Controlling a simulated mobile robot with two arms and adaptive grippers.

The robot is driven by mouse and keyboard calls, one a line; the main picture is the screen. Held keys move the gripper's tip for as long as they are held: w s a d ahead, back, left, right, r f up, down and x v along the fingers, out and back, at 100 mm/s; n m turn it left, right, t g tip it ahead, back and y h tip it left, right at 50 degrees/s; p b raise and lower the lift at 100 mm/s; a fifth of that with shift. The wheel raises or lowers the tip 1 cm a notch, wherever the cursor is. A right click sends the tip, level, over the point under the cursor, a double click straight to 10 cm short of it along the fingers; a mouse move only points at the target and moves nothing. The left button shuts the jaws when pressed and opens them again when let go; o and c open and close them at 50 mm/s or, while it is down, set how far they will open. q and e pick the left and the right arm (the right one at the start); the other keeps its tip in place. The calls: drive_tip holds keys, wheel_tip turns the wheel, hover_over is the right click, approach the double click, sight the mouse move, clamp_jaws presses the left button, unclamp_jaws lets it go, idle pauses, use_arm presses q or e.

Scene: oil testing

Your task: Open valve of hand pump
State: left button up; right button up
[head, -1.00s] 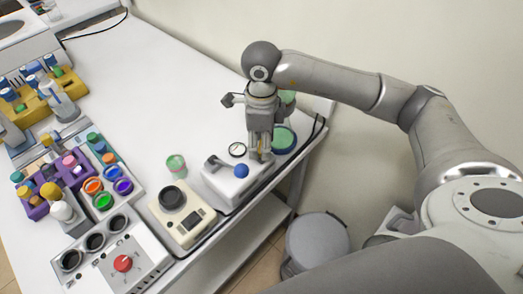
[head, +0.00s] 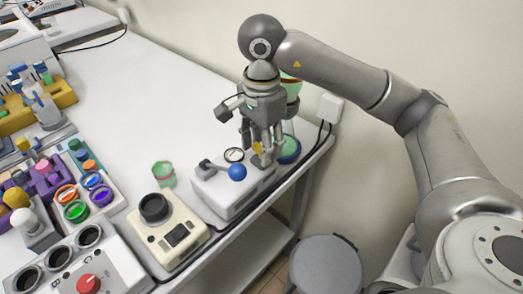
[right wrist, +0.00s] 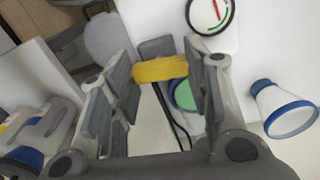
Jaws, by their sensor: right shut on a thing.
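The hand pump (head: 222,194) is a white box near the table's right edge, with a blue ball, a grey lever and a round gauge (head: 233,155) on top. Its yellow valve handle (head: 258,148) is by the gauge, partly behind my fingers. My right gripper (head: 264,152) points down over the pump's far end and is shut on this yellow handle. In the right wrist view the yellow handle (right wrist: 160,69) lies crosswise between the fingertips, and the gauge (right wrist: 210,12) shows at the top. My left gripper is not in view.
A blue-and-green container (head: 290,149) stands just behind the pump, close to my right gripper. A beige device with a black dial (head: 165,225) and a small green-rimmed cup (head: 163,174) are to the left. A grey bin (head: 325,262) stands on the floor. The table's middle is clear.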

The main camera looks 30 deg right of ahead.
sight(261, 148)
drive_tip(key=shift+n+b, duration=0.35)
drive_tip(key=shift+n, duration=0.25)
drive_tip(key=shift+r, duration=0.1)
drive_tip(key=o, duration=1)
wheel_tip(261, 148, up, 12)
idle(0.4)
idle(0.4)
